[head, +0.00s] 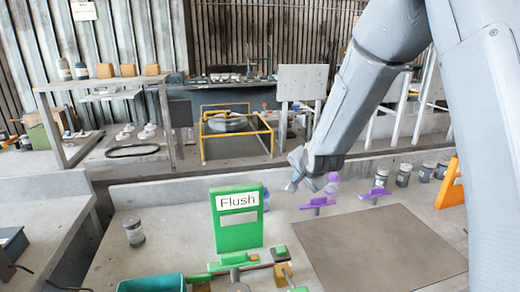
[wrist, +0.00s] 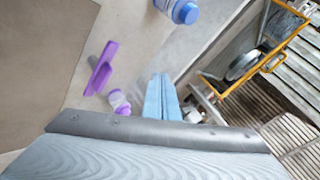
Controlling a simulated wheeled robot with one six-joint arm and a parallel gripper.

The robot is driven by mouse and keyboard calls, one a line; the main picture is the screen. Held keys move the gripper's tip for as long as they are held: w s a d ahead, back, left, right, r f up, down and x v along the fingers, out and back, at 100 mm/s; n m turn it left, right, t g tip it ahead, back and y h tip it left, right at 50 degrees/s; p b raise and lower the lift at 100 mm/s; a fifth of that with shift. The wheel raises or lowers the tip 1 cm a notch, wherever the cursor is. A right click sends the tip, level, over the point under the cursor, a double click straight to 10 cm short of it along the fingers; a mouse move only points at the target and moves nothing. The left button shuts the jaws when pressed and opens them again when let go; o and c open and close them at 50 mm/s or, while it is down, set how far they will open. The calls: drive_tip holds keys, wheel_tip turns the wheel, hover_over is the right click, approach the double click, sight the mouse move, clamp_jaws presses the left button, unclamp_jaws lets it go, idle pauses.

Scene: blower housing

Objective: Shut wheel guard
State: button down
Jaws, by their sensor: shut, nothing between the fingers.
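A dark round wheel (head: 228,122) sits inside a yellow tubular frame (head: 204,138) on the far bench, left of centre in the head view. The frame looks like the wheel guard, but I cannot tell how far open it is. In the wrist view the wheel (wrist: 243,64) and yellow frame (wrist: 268,58) show at the upper right. My gripper (head: 293,184) is shut and empty, in front of the frame and to its right, above the near bench. Its pale blue fingers (wrist: 162,92) point away from the frame's middle and touch nothing visible.
A green "Flush" panel (head: 237,233) stands on the near bench left of my gripper. Purple handles (head: 318,203) (head: 375,193) and a purple-lidded jar (wrist: 118,102) are close by. Dark-lidded jars (head: 404,175) stand at right. A brown mat (head: 380,245) is clear.

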drive_tip(key=w+a+r+m+t+y, duration=0.25)
drive_tip(key=w+a+m+t, duration=0.25)
drive_tip(key=w+a, duration=0.6)
drive_tip(key=p, duration=0.2)
approach(259, 145)
drive_tip(key=x, duration=0.4)
drive_tip(key=shift+p+x, duration=0.3)
drive_tip(key=shift+x, duration=0.8)
drive_tip(key=shift+a, duration=0.1)
